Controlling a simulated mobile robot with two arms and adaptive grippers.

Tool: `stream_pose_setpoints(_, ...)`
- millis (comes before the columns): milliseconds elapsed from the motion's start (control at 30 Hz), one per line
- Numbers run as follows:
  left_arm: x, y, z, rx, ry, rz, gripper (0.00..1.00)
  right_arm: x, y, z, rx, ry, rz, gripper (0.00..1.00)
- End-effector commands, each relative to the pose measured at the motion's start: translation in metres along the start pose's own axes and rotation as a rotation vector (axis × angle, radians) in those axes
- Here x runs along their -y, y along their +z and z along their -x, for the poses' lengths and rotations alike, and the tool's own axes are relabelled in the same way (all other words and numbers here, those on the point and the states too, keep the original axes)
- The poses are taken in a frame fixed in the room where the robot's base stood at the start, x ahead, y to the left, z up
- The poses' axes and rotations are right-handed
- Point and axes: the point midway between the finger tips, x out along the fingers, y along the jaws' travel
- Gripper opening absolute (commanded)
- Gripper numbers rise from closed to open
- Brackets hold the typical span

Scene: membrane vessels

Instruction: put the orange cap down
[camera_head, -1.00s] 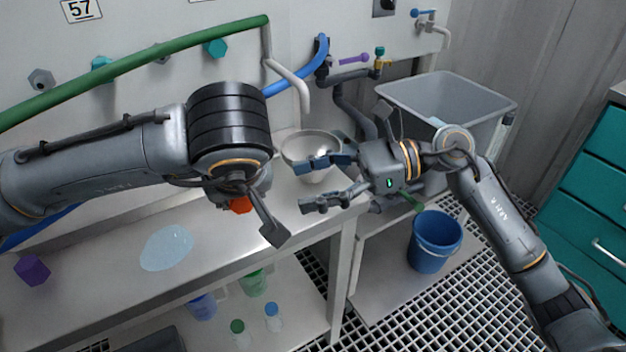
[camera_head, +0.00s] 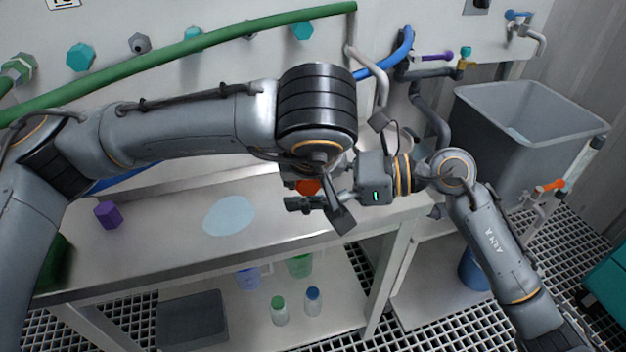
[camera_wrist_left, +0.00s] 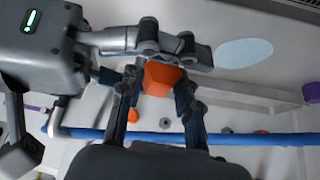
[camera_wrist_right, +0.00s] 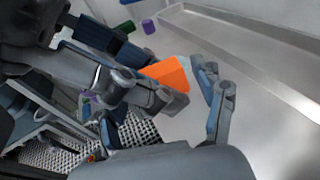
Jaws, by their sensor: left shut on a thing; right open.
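The orange cap (camera_head: 307,186) is above the bench, partly hidden by my grippers in the head view. My left gripper (camera_wrist_left: 158,80) is shut on the orange cap (camera_wrist_left: 162,79), which shows between its fingertips in the left wrist view. My right gripper (camera_head: 318,202) is open, close beside the cap and the left gripper. In the right wrist view, the cap (camera_wrist_right: 170,73) shows in front of and between the spread right fingers, with left gripper parts beside it. I cannot tell whether the right fingers touch it.
The bench (camera_head: 165,240) has free room around a pale blue flat patch (camera_head: 229,215). A purple block (camera_head: 108,214) sits at its left. Bottles and a dark tray (camera_head: 192,320) are on the shelf below. A grey bin (camera_head: 530,125) stands at the right.

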Motion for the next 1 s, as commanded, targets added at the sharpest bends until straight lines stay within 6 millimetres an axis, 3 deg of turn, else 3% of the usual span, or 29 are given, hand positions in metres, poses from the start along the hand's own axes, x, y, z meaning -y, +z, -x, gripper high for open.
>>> stream_pose_setpoints(133, -0.0001, -0.0001, 0.0001, 0.000, 0.000, 0.000, 0.00, 0.0000, 0.0001, 0.0001, 0.000, 0.000, 0.000, 0.67)
stream_pose_setpoints(400, -0.0001, -0.0005, 0.0000, -0.001, 0.000, 0.001, 0.00, -0.0008, 0.0002, -0.0001, 0.001, 0.003, 0.000, 0.12)
stream_pose_setpoints(600, -0.0001, -0.0012, -0.0002, -0.003, 0.000, 0.003, 0.00, -0.0023, 0.0006, -0.0006, 0.001, 0.007, 0.001, 0.09)
stream_pose_setpoints(633, -0.0001, -0.0013, -0.0002, -0.003, 0.001, 0.003, 0.39, -0.0025, 0.0007, -0.0007, 0.001, 0.007, 0.001, 0.09)
stream_pose_setpoints(733, -0.0001, -0.0015, -0.0002, -0.003, 0.001, 0.004, 0.59, -0.0028, 0.0007, -0.0008, 0.001, 0.008, 0.001, 0.09)
stream_pose_setpoints(1000, 0.0000, -0.0014, 0.0001, -0.003, 0.001, 0.003, 0.59, -0.0021, 0.0001, -0.0006, 0.000, 0.006, 0.000, 0.09)
